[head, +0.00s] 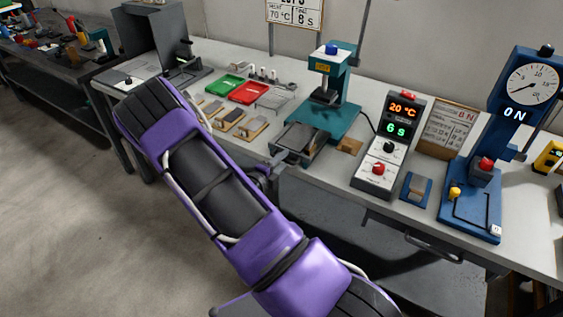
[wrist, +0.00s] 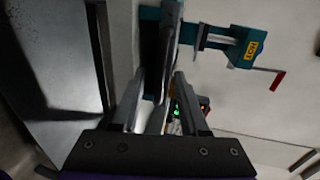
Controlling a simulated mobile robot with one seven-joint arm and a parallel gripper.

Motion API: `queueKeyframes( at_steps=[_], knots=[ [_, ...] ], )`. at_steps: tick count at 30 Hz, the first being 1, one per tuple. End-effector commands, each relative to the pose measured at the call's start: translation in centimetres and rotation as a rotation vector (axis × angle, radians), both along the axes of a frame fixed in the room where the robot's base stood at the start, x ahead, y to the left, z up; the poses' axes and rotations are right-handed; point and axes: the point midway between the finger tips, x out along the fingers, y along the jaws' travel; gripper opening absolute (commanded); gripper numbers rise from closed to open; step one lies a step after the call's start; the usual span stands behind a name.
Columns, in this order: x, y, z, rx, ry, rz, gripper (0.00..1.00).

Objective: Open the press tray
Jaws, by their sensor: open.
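The teal press (head: 330,88) stands on the bench, with its grey metal tray (head: 300,138) at the front of its base. The tray's front edge faces the bench's front edge. My gripper (wrist: 160,85) is open, fingers pointing toward the press. In the head view my purple arm hides most of it; a dark part shows just below and left of the tray. In the wrist view the press (wrist: 238,45) is at upper right, and a long grey metal edge runs between or just beyond the fingers. I cannot tell whether they touch it.
A control box (head: 387,145) reading 20 °C and 6 s stands right of the press. A blue gauge stand (head: 478,195) is further right. Green (head: 222,87) and red (head: 250,93) trays and small wooden blocks lie left of the press. Open floor lies in front of the bench.

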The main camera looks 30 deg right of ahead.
Motion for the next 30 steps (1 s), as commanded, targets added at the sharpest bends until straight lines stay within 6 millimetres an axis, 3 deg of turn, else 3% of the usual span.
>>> queueKeyframes(
  at_steps=[7, 11, 24, 30],
  knots=[
    [-0.1, 0.2, 0.0, 0.001, 0.001, 0.0, 0.44],
    [-0.8, 1.5, 0.3, 0.001, 0.002, 0.001, 0.44],
    [-5.9, 10.2, 2.6, 0.001, 0.0, 0.005, 0.44],
    [-7.7, 13.3, 3.3, 0.001, 0.0, 0.003, 0.44]
  ],
)
